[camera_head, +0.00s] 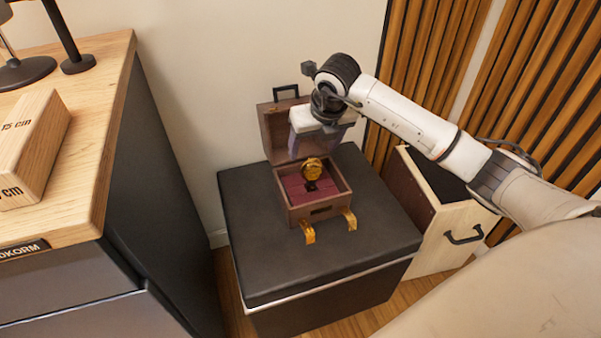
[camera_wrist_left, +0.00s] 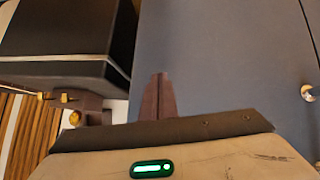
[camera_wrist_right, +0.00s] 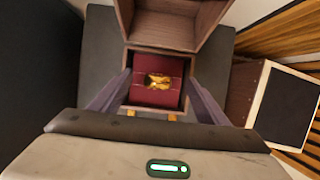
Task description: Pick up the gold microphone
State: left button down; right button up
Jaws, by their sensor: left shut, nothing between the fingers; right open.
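The gold microphone (camera_head: 313,169) is in the open wooden box (camera_head: 320,212) with a dark red lining. In the right wrist view the gold microphone (camera_wrist_right: 158,80) shows in the middle of the red lining, between my finger outlines. My right gripper (camera_head: 320,143) is open and empty, above the box in front of its raised lid, apart from the microphone. In the right wrist view its fingers (camera_wrist_right: 158,80) are spread to either side. My left gripper (camera_wrist_left: 158,82) is shut and empty, seen only in the left wrist view, in front of a plain grey-blue surface.
The box stands on a black block (camera_head: 270,265), its hinged lid (camera_head: 278,130) raised at the back. Two gold clasps hang at its front. A wooden case (camera_head: 440,235) stands to the right. A wood-topped cabinet (camera_head: 100,75) is on the left; slatted wall panels are behind.

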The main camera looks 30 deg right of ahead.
aim_at(312, 158)
jog(key=x, duration=0.3)
jog(key=shift+s+a+f+b, duration=0.1)
jog(key=shift+s+b, duration=0.2)
jog(key=shift+b, duration=0.05)
jog(key=shift+w+f, duration=0.1)
jog(key=shift+f, duration=0.5)
jog(key=shift+w+f+b, duration=0.1)
jog(key=shift+f+b, duration=0.2)
jog(key=shift+f, duration=0.1)
jog(key=x, duration=0.1)
jog(key=b+x, duration=0.1)
jog(key=x, duration=0.1)
jog(key=shift+f, duration=0.7)
pick_arm(q)
jog(key=shift+w+d+f+m+g, duration=0.1)
jog(key=shift+d+f+m+g, duration=0.3)
jog(key=shift+d+f+g, duration=0.45)
jog(key=shift+f, duration=0.2)
